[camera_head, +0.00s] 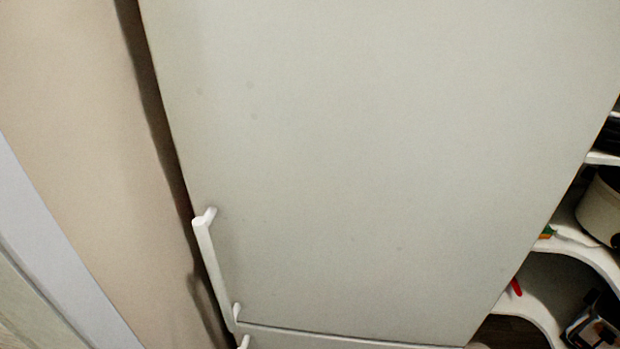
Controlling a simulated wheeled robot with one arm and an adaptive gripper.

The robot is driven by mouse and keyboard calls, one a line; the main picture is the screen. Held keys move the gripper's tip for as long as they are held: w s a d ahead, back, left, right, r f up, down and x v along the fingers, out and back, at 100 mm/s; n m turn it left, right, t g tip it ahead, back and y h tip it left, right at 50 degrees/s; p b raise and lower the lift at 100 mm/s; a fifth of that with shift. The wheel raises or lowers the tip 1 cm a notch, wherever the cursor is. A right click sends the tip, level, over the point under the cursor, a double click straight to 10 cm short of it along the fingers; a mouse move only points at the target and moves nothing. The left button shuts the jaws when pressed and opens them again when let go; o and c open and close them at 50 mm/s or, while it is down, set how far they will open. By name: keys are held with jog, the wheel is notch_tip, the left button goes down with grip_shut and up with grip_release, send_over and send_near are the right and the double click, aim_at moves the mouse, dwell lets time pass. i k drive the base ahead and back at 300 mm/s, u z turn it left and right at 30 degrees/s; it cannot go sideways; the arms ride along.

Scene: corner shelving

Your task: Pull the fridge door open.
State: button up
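The fridge door (370,140) is a large pale grey-white panel that fills most of the head view. It looks shut, with its lower edge meeting a thin seam above another panel (320,341). A white bar handle (213,268) stands off the door near its lower left edge, held by two short posts. The top of a second white handle (243,342) shows just below the seam. My gripper is not in view, and nothing touches the handle.
A beige wall (80,130) stands close on the left, with a narrow dark gap beside the fridge. White curved shelves (572,262) on the right hold a pale pot (600,208) and a dark object (594,328).

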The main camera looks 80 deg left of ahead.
aim_at(385, 169)
jog(key=u, duration=2.75)
jog(key=k, duration=0.7)
jog(key=u, duration=1.65)
